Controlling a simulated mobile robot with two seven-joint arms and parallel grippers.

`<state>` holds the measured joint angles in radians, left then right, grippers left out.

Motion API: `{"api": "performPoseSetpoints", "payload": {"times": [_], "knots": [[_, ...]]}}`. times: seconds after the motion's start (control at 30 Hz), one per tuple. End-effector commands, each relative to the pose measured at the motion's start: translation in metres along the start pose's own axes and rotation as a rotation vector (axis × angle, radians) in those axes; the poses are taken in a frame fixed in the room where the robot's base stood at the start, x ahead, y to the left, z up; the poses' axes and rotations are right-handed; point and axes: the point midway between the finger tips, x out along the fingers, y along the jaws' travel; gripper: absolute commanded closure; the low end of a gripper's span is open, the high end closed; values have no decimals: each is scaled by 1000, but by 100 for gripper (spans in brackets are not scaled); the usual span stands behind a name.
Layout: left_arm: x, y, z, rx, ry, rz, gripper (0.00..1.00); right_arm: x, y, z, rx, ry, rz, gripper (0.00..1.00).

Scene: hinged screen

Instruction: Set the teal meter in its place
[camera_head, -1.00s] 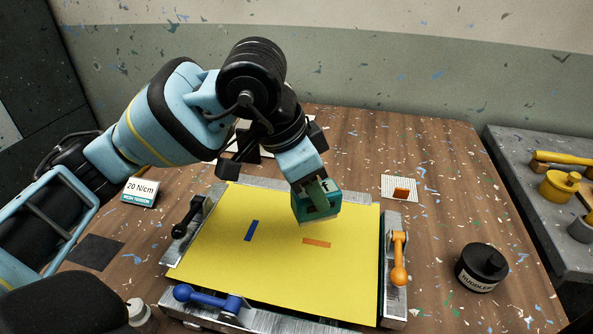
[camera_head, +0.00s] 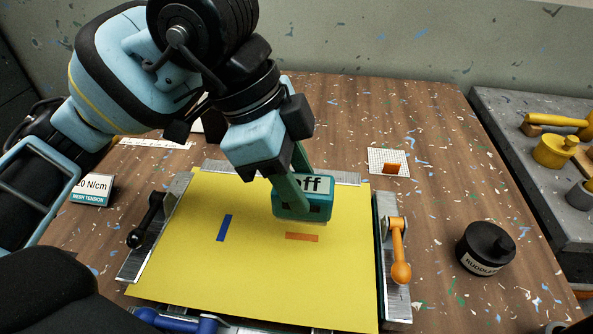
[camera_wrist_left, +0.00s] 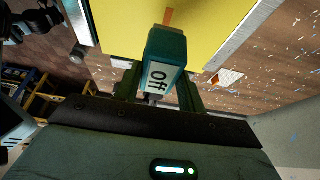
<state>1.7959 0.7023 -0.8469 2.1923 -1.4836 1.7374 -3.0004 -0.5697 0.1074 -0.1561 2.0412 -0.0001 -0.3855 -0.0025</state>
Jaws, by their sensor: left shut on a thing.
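The teal meter (camera_head: 316,209) has a pale label reading "off". My left gripper (camera_head: 298,190) is shut on it, with a finger on either side in the left wrist view (camera_wrist_left: 160,92). The meter is over the yellow screen (camera_head: 270,285), just behind the orange strip (camera_head: 302,237). I cannot tell whether its underside touches the screen. A blue strip (camera_head: 224,228) lies to the left on the screen. In the left wrist view, the orange strip (camera_wrist_left: 168,16) shows just beyond the meter. My right gripper is not in view.
The screen's metal frame carries a black handle (camera_head: 147,222), an orange handle (camera_head: 399,255) and a blue handle (camera_head: 175,322). A "20 N/cm MESH TENSION" card (camera_head: 92,189) stands left. A black labelled pot (camera_head: 485,248) and a white grid patch (camera_head: 378,157) are right.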

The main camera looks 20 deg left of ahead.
Motion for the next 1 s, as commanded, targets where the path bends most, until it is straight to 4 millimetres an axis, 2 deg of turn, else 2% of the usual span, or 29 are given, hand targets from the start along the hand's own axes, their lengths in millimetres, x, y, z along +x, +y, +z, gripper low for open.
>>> {"api": "performPoseSetpoints", "payload": {"times": [0.17, 0.4, 0.7, 1.0], "knots": [[2, 0, 1, 0, 2, 1, 87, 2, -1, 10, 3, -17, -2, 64], [19, -1, 8, -2, 1, 3, 87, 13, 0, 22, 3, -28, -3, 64], [42, 0, 18, -2, 0, 2, 87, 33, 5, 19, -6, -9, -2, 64], [41, 0, 17, -1, 1, -1, 87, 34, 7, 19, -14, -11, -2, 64]]}}
